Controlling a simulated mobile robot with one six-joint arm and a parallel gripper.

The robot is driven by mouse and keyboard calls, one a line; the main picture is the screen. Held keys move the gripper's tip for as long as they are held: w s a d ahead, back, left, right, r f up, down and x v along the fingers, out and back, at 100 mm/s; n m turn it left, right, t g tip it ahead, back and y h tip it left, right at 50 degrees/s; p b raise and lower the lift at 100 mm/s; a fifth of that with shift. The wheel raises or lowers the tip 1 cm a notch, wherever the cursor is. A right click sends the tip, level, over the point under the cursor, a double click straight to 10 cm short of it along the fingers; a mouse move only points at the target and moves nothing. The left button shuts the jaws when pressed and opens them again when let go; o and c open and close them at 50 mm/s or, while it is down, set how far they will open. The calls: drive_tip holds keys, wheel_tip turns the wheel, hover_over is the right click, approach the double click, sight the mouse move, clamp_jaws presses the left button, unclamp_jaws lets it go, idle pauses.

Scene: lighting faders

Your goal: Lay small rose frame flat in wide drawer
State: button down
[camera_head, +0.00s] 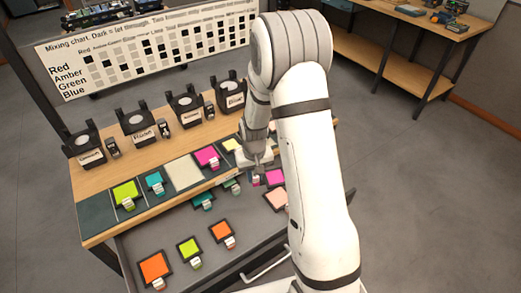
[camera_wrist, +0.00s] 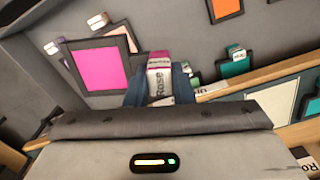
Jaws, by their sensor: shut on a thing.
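My gripper (camera_wrist: 160,85) is shut on a small block labelled "Rose" (camera_wrist: 158,72), the handle of the small rose frame. The frame's own panel is mostly hidden, so I cannot tell its tilt. In the head view my gripper (camera_head: 257,168) is at the counter's front edge, over the back part of the open wide drawer (camera_head: 185,277). A magenta frame (camera_wrist: 105,62) shows just left of the held block in the wrist view, partly covering a peach frame (camera_wrist: 133,33). I cannot tell whether the held block touches anything below.
In the drawer are a large orange frame (camera_head: 154,268), a lime frame (camera_head: 189,251), a smaller orange frame (camera_head: 222,232) and a teal frame (camera_head: 203,201). The drawer floor between the front frames and back ones is partly bare.

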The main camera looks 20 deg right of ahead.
drive_tip(key=shift+w, duration=0.2)
drive_tip(key=shift+d, duration=0.1)
drive_tip(key=shift+s+r+n, duration=0.15)
drive_tip(key=shift+r+n, duration=0.45)
drive_tip(key=s+r+n+p, duration=0.4)
drive_tip(key=s+r+n, duration=0.3)
drive_tip(key=r+n, duration=0.9)
wheel_tip(320, 180, down, 34)
drive_tip(key=n+b, duration=0.4)
drive_tip(key=b, duration=2)
drive_tip(key=shift+s+d+f, duration=0.1)
drive_tip(key=shift+f+b, duration=1.05)
drive_tip(key=shift+f, duration=0.3)
